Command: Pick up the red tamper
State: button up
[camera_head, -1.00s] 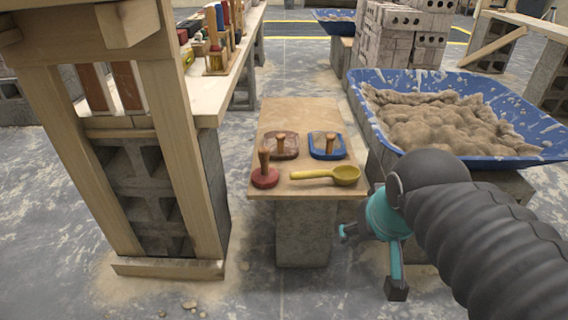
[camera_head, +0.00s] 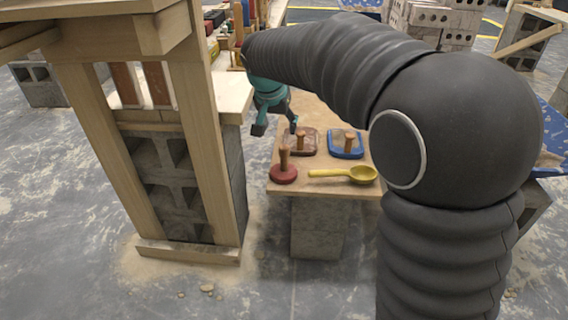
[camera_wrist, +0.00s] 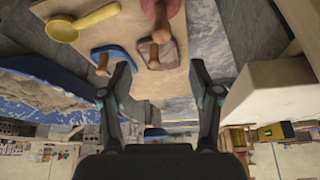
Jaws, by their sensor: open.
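The red tamper (camera_head: 283,174) stands upright at the near left corner of a small wooden board (camera_head: 323,188), its wooden handle pointing up. In the wrist view its red base (camera_wrist: 176,8) is at the top edge, partly cut off, with the handle toward the camera. My gripper (camera_head: 276,128) is open and empty, above the far left part of the board, beyond the tamper and apart from it. In the wrist view my gripper's fingers (camera_wrist: 160,76) are spread wide, with nothing between them.
A brown float (camera_head: 303,141), a blue float (camera_head: 345,151) and a yellow scoop (camera_head: 362,174) share the board. A wooden frame with blocks (camera_head: 220,195) stands close on the left. A blue mortar tub (camera_head: 552,118) is at the right, mostly hidden by my arm.

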aim_at(284, 147)
jog(key=x, duration=0.6)
jog(key=b+x, duration=0.1)
jog(key=x, duration=0.1)
jog(key=shift+w+a+f, duration=0.25)
jog(key=shift+w+f, duration=0.05)
jog(key=shift+w, duration=0.1)
jog(key=shift+d+b+x, duration=0.15)
jog(key=shift+b+x, duration=0.05)
jog(key=shift+x, duration=1.15)
jog(key=shift+d+b+x, duration=0.15)
jog(key=shift+x, duration=1.15)
jog(key=shift+w+r, duration=0.1)
grip_shut()
